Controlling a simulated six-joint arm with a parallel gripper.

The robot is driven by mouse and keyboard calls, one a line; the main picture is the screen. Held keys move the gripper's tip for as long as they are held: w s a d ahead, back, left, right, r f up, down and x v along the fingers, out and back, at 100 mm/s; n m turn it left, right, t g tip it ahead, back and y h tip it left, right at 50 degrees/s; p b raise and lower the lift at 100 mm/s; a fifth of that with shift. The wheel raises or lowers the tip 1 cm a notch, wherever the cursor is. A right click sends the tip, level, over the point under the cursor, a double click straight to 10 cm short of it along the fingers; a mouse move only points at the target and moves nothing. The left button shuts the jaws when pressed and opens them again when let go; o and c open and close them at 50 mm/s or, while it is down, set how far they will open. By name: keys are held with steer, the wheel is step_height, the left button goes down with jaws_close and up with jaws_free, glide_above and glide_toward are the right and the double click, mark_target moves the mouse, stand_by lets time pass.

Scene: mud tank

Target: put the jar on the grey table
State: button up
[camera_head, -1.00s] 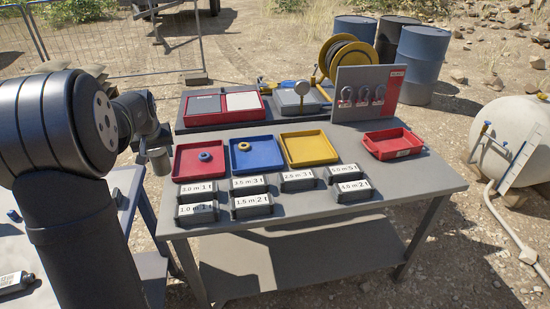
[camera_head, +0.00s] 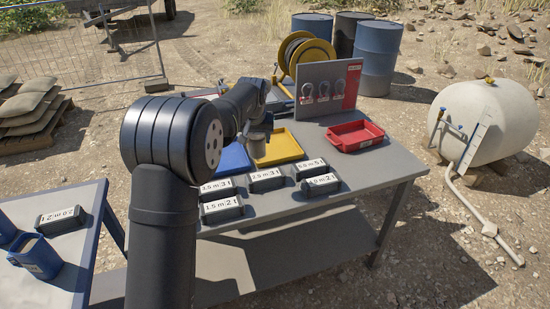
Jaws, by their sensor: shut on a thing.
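The grey table (camera_head: 395,168) is the large bench with trays on its top and a lower shelf. My gripper (camera_head: 256,132) hangs at the end of my arm above this table, in front of the yellow tray. It is shut on a small grey cylindrical thing, apparently the jar (camera_head: 258,145). The fingers are too small and dark to make out clearly. The jar appears upright and above the tabletop; the exact gap below it cannot be told. My arm hides the table's left part.
A yellow tray (camera_head: 284,148), a blue tray (camera_head: 234,160), a red tray (camera_head: 355,138) and several dark labelled blocks (camera_head: 266,180) stand on the table. A shackle board (camera_head: 325,88) rises behind. Bare tabletop shows at right. A second table (camera_head: 85,240) at left holds blue containers (camera_head: 36,258).

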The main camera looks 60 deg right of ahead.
mark_target(262, 148)
steer(key=shift+s+d+f, duration=0.2)
steer(key=shift+s+d, duration=0.05)
steer(key=shift+s, duration=0.2)
steer(key=shift+s+d+f, duration=0.2)
steer(key=shift+s+d, duration=0.05)
steer(key=shift+s, duration=0.15)
step_height(262, 148, down, 4)
steer(key=shift+w, duration=0.15)
steer(key=shift+w+d+f, duration=0.2)
steer(key=shift+w+f, duration=1.65)
steer(key=shift+w, duration=0.05)
steer(key=shift+w+d+f, duration=0.15)
steer(key=shift+w+f, duration=1.7)
steer(key=shift+w, duration=0.1)
steer(key=shift+w+d+f, duration=0.2)
steer(key=shift+w+f, duration=1.65)
steer(key=shift+w, duration=0.05)
steer(key=shift+f, duration=0.15)
steer(key=o, duration=1.5)
steer(key=shift+f, duration=0.1)
